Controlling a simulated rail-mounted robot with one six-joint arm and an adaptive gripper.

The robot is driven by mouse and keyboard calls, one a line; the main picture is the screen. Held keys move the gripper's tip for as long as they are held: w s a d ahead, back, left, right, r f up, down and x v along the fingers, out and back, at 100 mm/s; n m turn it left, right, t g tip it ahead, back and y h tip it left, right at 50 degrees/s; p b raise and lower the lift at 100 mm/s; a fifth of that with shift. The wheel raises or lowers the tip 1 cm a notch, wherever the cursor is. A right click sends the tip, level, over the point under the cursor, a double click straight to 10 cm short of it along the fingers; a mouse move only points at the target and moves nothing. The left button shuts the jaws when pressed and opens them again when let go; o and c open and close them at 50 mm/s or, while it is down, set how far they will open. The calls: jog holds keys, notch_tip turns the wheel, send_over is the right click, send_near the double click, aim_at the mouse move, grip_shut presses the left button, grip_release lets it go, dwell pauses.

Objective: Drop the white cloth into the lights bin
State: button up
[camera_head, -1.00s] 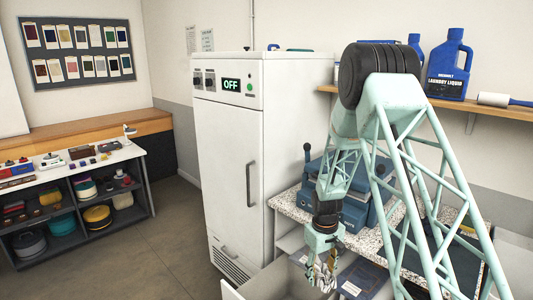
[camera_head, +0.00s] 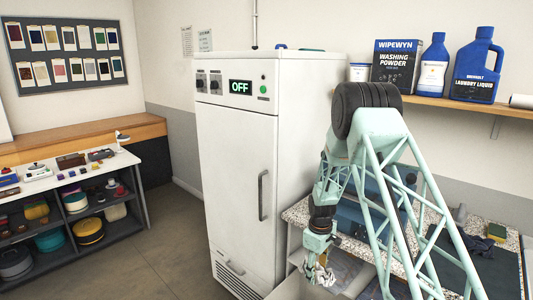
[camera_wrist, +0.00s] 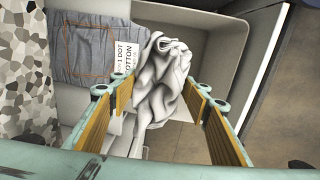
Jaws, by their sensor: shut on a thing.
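The white cloth (camera_wrist: 168,72) hangs crumpled between the two fingers of my gripper (camera_wrist: 160,100) in the wrist view. My gripper is shut on it. In the head view the cloth (camera_head: 322,275) shows small below my gripper (camera_head: 318,264), in front of the counter. Below the cloth in the wrist view is a pale open bin (camera_wrist: 222,50). A folded grey garment (camera_wrist: 88,45) lies in it, near a white label reading "1 DOT COTTON" (camera_wrist: 122,55). The cloth hides part of the bin. I cannot read any bin name that says lights.
A tall white cabinet (camera_head: 235,170) with an "OFF" display stands left of my arm. A speckled counter (camera_head: 297,212) lies behind my gripper. Laundry liquid (camera_head: 478,68) and a washing powder box (camera_head: 398,65) stand on a wall shelf. The floor (camera_head: 165,245) at left is clear.

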jog(key=shift+w+a+f, duration=0.1)
jog(key=shift+w+a, duration=0.05)
jog(key=shift+w, duration=0.25)
jog(key=shift+f, duration=0.1)
jog(key=shift+f+b, duration=1.2)
jog(key=shift+f, duration=1.75)
jog(key=o, duration=0.7)
jog(key=shift+o, duration=0.2)
jog(key=shift+r, duration=0.1)
